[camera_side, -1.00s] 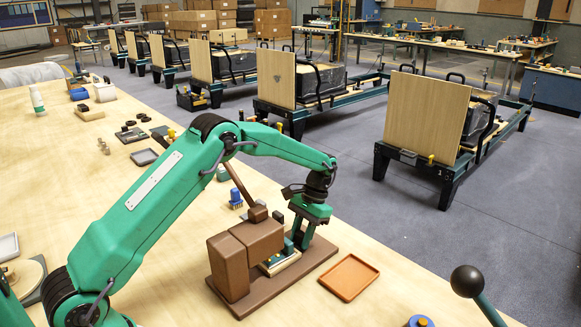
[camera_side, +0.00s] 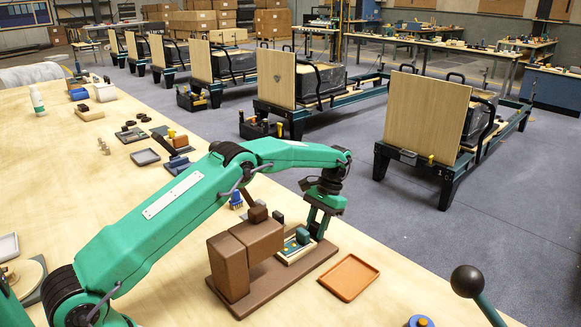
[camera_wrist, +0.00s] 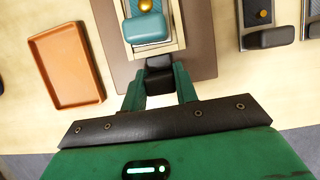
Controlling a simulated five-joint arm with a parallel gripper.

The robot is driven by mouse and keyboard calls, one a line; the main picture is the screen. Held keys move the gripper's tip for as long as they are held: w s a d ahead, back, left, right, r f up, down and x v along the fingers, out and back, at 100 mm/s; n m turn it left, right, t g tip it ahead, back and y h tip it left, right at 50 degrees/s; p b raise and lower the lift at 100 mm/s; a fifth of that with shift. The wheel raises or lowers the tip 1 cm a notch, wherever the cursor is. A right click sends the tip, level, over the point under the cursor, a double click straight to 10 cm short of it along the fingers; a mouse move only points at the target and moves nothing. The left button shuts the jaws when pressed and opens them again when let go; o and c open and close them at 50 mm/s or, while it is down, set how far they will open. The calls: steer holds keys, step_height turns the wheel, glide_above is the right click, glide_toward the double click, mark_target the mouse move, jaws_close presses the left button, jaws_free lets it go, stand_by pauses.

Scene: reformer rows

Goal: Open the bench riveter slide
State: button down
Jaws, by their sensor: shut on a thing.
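The bench riveter (camera_side: 229,268) is a brown block body with a lever, on a brown base plate (camera_side: 272,291). Its cream slide (camera_side: 297,256) sticks out from the body toward the right, carrying a teal block (camera_side: 303,236). In the wrist view the slide (camera_wrist: 154,52) shows with the teal block (camera_wrist: 147,28) and a brass knob. My gripper (camera_side: 318,232) is at the slide's outer end. In the wrist view my gripper (camera_wrist: 160,88) is shut on the black slide handle (camera_wrist: 159,68), which sits between its fingers. The fingers partly hide the handle in the side view.
An empty orange tray (camera_side: 349,278) lies right of the base plate. A ball-topped lever (camera_side: 467,281) stands at the front right. Dark fixtures (camera_wrist: 265,38) lie on the bench to the right in the wrist view. The bench edge is close beyond my gripper.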

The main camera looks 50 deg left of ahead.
steer(key=c, duration=1.1)
jaws_free()
steer(key=shift+r, duration=0.1)
steer(key=shift+r, duration=0.1)
steer(key=shift+v, duration=3.6)
steer(key=shift+r, duration=0.15)
